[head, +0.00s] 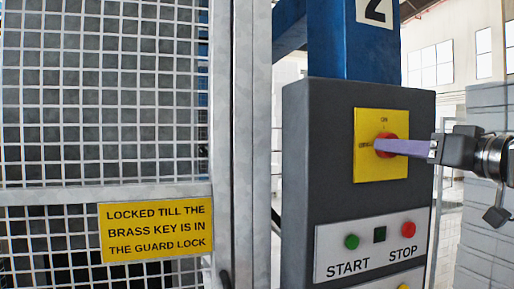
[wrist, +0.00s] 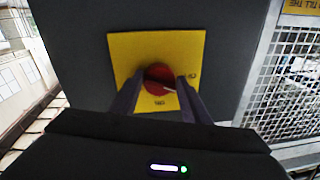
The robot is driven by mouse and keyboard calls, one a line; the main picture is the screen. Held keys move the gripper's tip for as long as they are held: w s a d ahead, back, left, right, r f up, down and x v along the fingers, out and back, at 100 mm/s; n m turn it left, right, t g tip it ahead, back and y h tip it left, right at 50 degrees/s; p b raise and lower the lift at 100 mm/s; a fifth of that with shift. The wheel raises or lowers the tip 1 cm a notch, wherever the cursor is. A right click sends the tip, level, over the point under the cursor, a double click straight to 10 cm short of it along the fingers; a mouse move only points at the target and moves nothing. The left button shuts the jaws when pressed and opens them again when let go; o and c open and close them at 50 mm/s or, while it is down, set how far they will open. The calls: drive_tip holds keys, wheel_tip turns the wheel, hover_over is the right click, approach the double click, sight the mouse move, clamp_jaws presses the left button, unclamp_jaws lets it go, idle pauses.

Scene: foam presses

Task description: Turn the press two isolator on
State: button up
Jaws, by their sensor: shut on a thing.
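The press two isolator is a red rotary knob (head: 389,135) on a yellow plate (head: 369,171), on the upper part of a dark grey control box (head: 330,160). The plate is marked ON at the top and has a second label, partly unclear, at the left. My gripper (head: 382,147) reaches in from the right and is shut on the knob. In the wrist view, which is upside down, its fingers stand on both sides of the red knob (wrist: 158,75). A pale line on the knob seems to point towards the side label, but the fingers hide part of it.
Below the isolator is a panel with a green START button (head: 351,242) and a red STOP button (head: 408,229). A wire mesh guard (head: 105,100) with a yellow sign (head: 156,228) stands to the left. A blue column (head: 353,55) marked 2 rises behind the box.

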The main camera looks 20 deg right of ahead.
drive_tip(key=m, duration=0.5)
drive_tip(key=m+h, duration=0.1)
drive_tip(key=m, duration=0.8)
drive_tip(key=shift+f+m+t+h, duration=0.25)
drive_tip(key=shift+m+t+h, duration=0.05)
drive_tip(key=shift+t+h, duration=0.1)
drive_tip(key=o, duration=1)
drive_tip(key=shift+a, duration=0.1)
drive_tip(key=shift+r, duration=0.15)
drive_tip(key=shift+s, duration=0.1)
